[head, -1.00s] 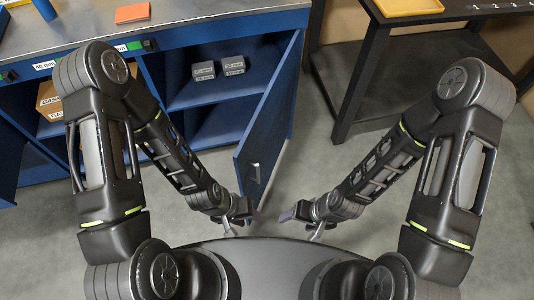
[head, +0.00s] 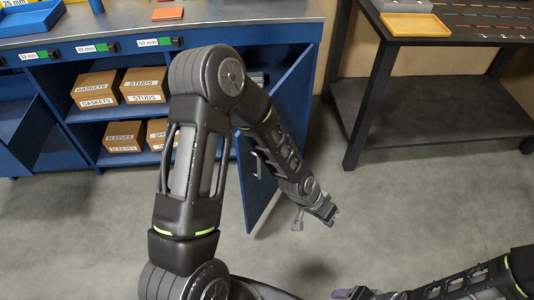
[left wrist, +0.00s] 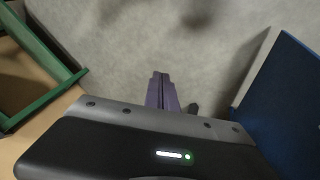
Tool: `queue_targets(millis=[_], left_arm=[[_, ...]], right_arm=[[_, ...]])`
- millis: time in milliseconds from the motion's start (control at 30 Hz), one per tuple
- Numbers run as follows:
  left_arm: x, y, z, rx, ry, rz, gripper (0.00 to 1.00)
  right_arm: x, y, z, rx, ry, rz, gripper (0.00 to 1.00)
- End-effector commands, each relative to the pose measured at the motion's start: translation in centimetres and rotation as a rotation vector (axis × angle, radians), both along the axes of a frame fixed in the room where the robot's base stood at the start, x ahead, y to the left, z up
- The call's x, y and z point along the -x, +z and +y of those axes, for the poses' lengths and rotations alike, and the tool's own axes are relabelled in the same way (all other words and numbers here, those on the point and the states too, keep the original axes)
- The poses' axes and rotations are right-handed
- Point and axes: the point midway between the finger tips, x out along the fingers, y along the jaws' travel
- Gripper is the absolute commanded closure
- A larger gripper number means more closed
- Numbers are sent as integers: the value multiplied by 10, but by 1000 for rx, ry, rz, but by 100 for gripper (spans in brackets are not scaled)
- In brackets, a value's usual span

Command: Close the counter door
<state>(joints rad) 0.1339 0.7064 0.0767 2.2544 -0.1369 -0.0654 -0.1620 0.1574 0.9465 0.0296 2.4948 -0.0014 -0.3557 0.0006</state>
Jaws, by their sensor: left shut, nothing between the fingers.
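The blue counter door (head: 257,205) stands partly open, hinged at the counter's right end, with its free edge swung out over the floor. Its pale handle (head: 256,165) shows beside my left forearm, which covers part of the panel. My left gripper (head: 331,215) is shut and empty, to the right of the door's lower part. In the left wrist view its closed fingers (left wrist: 160,92) point at bare floor, and a blue panel (left wrist: 290,95) stands apart on the right. My right gripper (head: 345,293) is at the bottom edge; its jaws are unclear.
The blue counter (head: 225,32) holds boxes (head: 95,90) on its shelves. Another blue door (head: 30,130) hangs open at far left. A black table (head: 400,108) with a yellow tray (head: 415,26) stands at right. The floor between is clear.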

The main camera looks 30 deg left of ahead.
Motion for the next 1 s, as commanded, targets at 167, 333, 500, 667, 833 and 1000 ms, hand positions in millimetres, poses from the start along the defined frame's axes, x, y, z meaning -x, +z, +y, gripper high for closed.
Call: queue_targets(millis=[167, 333, 500, 667, 833, 1000], left_arm=[[-65, 19, 21, -101, -220, -129, 100], [-111, 64, 64, -286, -506, -212, 100], [-122, 138, 144, -567, -890, -158, 100], [-93, 192, 203, -691, -1176, 13, 100], [-71, 212, 225, -698, -1322, 123, 100], [-68, 214, 226, -695, -1338, 134, 100]], right_arm=[[0, -40, -1, 1, -1, 1, 29], [0, -71, -1, 1, 0, -1, 29], [0, -98, -1, 2, 0, -2, 29], [0, -104, -1, 2, 1, -2, 29], [0, -103, -1, 3, 1, -3, 29], [0, -103, -1, 3, 1, -3, 29]])
